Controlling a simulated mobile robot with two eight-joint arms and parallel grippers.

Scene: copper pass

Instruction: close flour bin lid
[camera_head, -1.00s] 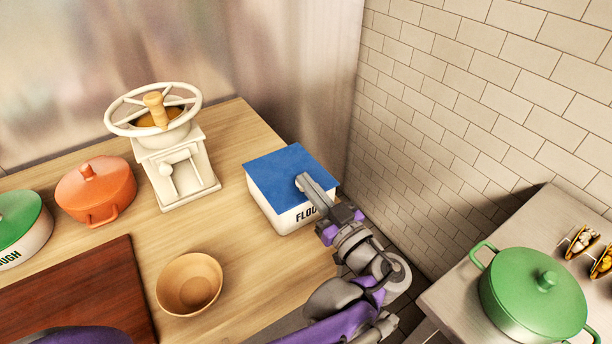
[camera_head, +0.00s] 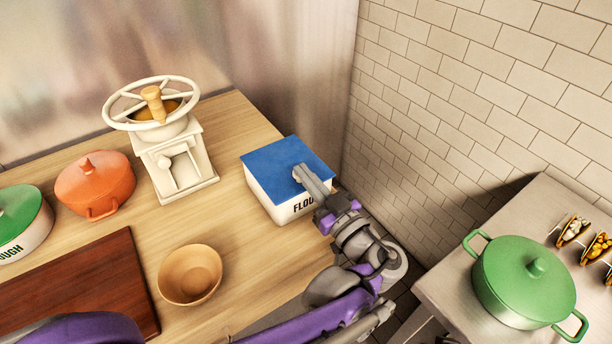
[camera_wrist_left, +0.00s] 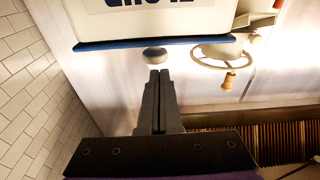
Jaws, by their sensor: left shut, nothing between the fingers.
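The flour bin (camera_head: 283,211) is a white box with dark lettering on its front, standing at the right end of the wooden counter. Its blue lid (camera_head: 272,163) lies flat on top, with no gap that I can see. My left gripper (camera_head: 299,173) is shut and empty, its fingertips over the lid's middle. In the left wrist view the bin appears upside down, with the lid's blue edge (camera_wrist_left: 110,44) and a small round grey knob (camera_wrist_left: 154,56) just beyond the fingertips (camera_wrist_left: 158,74). I cannot tell whether they touch. My right gripper is not in view.
A white hand mill (camera_head: 172,150), an orange pot (camera_head: 95,185) and a brown bowl (camera_head: 189,275) stand left of the bin. A tiled wall (camera_head: 450,110) rises to the right. A green pot (camera_head: 520,285) stands on a side table at the lower right.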

